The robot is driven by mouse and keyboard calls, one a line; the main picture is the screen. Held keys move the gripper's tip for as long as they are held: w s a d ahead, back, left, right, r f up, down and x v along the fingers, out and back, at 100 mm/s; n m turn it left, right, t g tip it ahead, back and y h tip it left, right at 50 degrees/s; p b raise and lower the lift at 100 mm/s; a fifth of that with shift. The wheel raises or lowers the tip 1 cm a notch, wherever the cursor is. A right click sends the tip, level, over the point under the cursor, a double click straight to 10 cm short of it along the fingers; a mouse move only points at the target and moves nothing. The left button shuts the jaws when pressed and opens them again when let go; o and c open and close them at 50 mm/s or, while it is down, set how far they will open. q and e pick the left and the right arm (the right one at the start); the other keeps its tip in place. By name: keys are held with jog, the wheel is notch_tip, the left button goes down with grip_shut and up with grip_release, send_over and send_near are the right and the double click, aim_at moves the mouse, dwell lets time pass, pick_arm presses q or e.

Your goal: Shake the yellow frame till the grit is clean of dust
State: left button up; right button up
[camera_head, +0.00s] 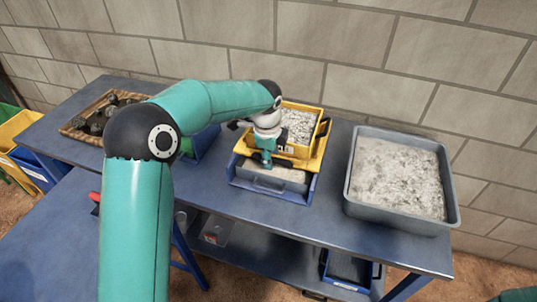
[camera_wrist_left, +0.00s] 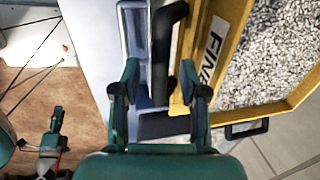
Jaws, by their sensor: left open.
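The yellow frame (camera_head: 312,152) holds pale grit (camera_head: 298,125) and sits over a blue tray (camera_head: 243,182) on the bench. The frame and grit also show in the left wrist view, with a dark handle (camera_wrist_left: 165,45) beside the frame's labelled side. My left gripper (camera_head: 267,160) is at the front of the frame. In the left wrist view its open fingers (camera_wrist_left: 160,82) stand on either side of the handle; I cannot tell whether they touch it. What looks like my right gripper (camera_wrist_left: 48,140) shows small at the lower left there, its fingers unclear.
A large grey tub (camera_head: 352,208) of pale dusty material stands right of the frame. A wooden tray (camera_head: 68,128) with dark lumps lies at the bench's left end, and a green box (camera_head: 203,142) sits behind my arm. A brick wall closes the back.

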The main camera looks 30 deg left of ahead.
pick_arm(q)
notch_tip(320, 180, up, 12)
jog(key=s, duration=0.2)
jog(key=shift+s+d+f, duration=0.15)
notch_tip(320, 180, up, 5)
jog(key=f, duration=0.5)
jog(key=w+f, duration=0.1)
jog(key=f, duration=0.5)
jog(key=w+f+b, duration=0.1)
jog(key=f, duration=0.4)
jog(key=shift+w+a+f, duration=0.15)
jog(key=shift+a+f, duration=0.05)
jog(key=shift+f, duration=0.2)
jog(key=shift+c, duration=0.3)
grip_shut()
